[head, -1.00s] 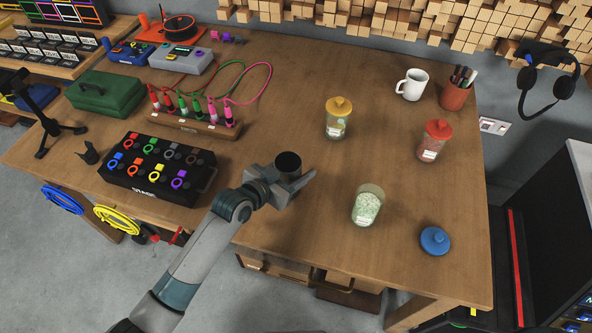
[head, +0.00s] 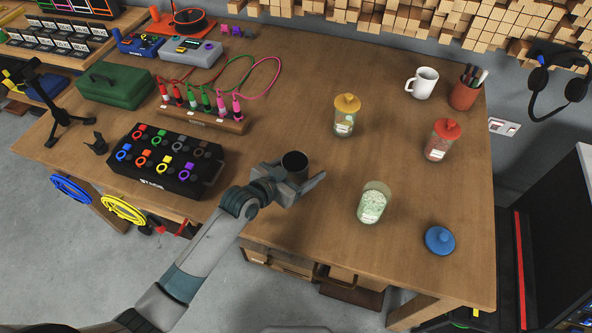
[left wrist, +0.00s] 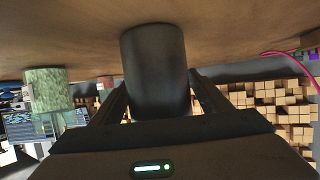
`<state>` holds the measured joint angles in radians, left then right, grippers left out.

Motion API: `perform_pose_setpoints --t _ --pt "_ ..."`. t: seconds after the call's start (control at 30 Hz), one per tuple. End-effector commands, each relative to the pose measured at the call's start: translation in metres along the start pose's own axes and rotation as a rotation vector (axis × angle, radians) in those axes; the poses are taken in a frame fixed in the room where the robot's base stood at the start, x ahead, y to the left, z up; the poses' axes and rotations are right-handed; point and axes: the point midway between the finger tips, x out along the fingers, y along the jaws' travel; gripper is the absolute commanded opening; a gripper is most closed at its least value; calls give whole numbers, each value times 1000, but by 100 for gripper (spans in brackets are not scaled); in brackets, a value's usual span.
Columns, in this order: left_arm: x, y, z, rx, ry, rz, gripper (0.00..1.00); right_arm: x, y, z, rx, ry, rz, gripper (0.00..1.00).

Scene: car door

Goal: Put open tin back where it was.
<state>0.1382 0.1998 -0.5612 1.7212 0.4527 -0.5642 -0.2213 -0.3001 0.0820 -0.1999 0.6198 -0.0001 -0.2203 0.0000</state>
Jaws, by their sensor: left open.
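The open tin (head: 294,162) is a dark grey cylinder with a dark open top. It stands upright on the wooden table (head: 290,95), near the front edge. My left gripper (head: 297,180) is open, with its fingers on either side of the tin. In the left wrist view the tin (left wrist: 155,70) sits between the two spread fingers (left wrist: 157,95), its base at the tabletop, which shows at the top of that picture. Whether a finger touches it I cannot tell. My right gripper is not in view.
Right of the tin are an open jar (head: 373,203) of pale green bits, a blue lid (head: 439,240), a yellow-lidded jar (head: 345,117) and a red-lidded jar (head: 440,140). A black box of coloured rings (head: 165,160) stands left. The table between is clear.

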Motion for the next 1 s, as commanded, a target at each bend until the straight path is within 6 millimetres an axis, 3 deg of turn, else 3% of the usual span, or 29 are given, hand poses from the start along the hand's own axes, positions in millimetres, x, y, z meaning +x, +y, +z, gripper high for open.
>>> perform_pose_setpoints --t 0.27,0.8,1.0 --pt "-18 0 0 0 0 0 70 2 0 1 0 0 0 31" --pt "-103 0 0 0 0 0 70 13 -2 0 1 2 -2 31" --pt "-118 0 -1 0 0 1 70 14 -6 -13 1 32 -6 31"
